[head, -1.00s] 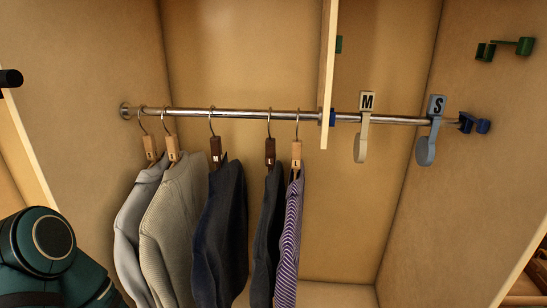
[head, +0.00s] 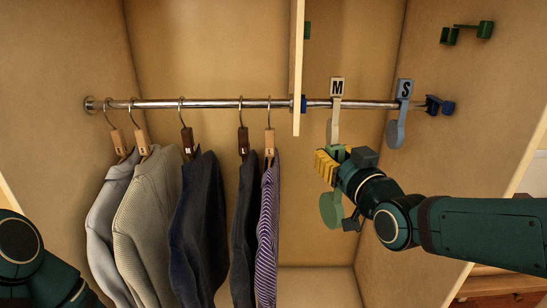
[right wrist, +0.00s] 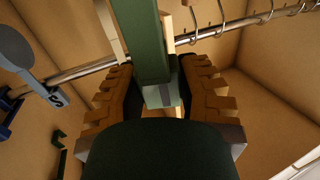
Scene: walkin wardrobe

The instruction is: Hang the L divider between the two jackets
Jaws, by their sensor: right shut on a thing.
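My right gripper (head: 330,165) is shut on a green divider (head: 331,208), just right of the wooden partition and below the rail. The divider's round end hangs below the fingers; its letter is not readable. In the right wrist view its green shaft (right wrist: 145,42) runs between the yellow-brown fingers (right wrist: 158,100). On the rail (head: 210,103) hang two pale jackets (head: 150,215), a navy jacket (head: 197,230) with an M hanger tag, a dark jacket (head: 244,230) and a purple striped garment (head: 268,230). A gap separates the navy and dark jackets. My left gripper is out of view.
The partition (head: 297,70) stands between the garments and my right gripper. A cream M divider (head: 337,88) and a blue-grey S divider (head: 403,92) hang on the rail to its right. Blue (head: 437,105) and green (head: 466,33) brackets sit on the right wall.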

